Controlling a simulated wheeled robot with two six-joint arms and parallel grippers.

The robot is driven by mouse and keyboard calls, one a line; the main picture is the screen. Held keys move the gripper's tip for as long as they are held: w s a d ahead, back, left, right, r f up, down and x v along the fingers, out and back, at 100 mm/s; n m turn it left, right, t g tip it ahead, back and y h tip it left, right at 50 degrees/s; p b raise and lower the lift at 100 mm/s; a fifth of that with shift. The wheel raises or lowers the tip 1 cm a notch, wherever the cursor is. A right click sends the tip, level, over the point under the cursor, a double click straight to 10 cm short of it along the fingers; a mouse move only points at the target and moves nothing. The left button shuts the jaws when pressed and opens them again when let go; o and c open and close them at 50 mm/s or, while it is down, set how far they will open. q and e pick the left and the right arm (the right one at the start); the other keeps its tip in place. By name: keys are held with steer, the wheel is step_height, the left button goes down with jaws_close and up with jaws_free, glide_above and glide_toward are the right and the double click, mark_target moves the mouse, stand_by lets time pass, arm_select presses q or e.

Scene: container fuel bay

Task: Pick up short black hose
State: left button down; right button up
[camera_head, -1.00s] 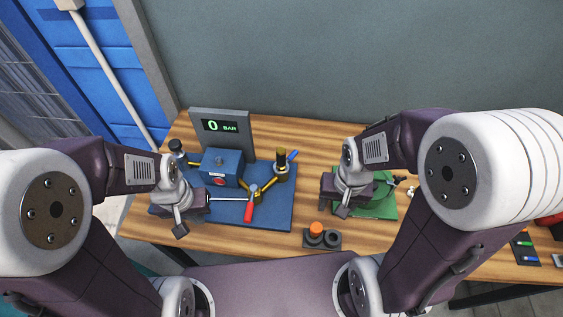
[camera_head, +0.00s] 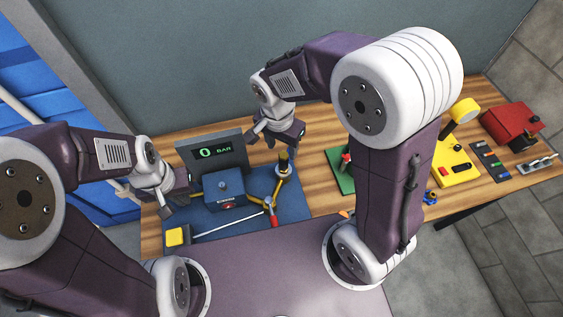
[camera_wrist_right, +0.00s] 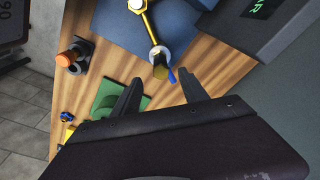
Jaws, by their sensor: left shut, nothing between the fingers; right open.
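I cannot make out a short black hose for certain in either view. A black-topped brass fitting (camera_head: 283,165) stands upright at the right of the blue mat (camera_head: 298,205); its end also shows in the right wrist view (camera_wrist_right: 159,58). My right gripper (camera_head: 276,138) is open and empty, above the table behind this fitting. In the right wrist view its two fingers (camera_wrist_right: 160,95) are spread, with wood and part of a green mat (camera_wrist_right: 108,95) beyond them. My left gripper (camera_head: 181,190) is shut and empty at the left of the blue mat.
A blue box (camera_head: 223,187) stands before a gauge panel (camera_head: 212,152) reading 0. A red-tipped lever (camera_head: 272,216) is near the brass pipes. A yellow block (camera_head: 175,236) is front left. My right arm partly hides the green mat. A yellow stand (camera_head: 455,165) and red case (camera_head: 511,126) are at right.

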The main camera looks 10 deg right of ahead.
mark_target(281, 154)
steer(key=shift+s+d+f, duration=0.1)
steer(key=shift+d+f, duration=0.15)
steer(key=shift+f, duration=0.35)
steer(key=shift+s+d+f, duration=0.1)
steer(key=shift+d+f, duration=0.15)
steer(key=shift+f, duration=0.3)
steer(key=shift+w+a+f, duration=0.3)
steer(key=shift+f, duration=0.15)
steer(key=shift+w+a+f, duration=0.25)
steer(key=shift+f, duration=0.2)
steer(key=shift+w+a+f+p, duration=0.1)
steer(key=shift+w+p, duration=0.05)
steer(key=shift+p, duration=0.15)
steer(key=f, duration=0.2)
steer(key=d+f+p, duration=0.1)
steer(key=f, duration=0.1)
steer(key=shift+s+d+f, duration=0.15)
steer(key=shift+s+f, duration=0.05)
steer(key=shift+f, duration=0.15)
steer(key=shift+w+a+f, duration=0.1)
steer(key=shift+w+a, duration=0.1)
steer(key=shift+w, duration=0.05)
steer(key=c, duration=0.7)
arm_select(q)
steer(key=shift+r, duration=0.7)
arm_select(e)
steer(key=shift+s, duration=0.15)
jaws_close()
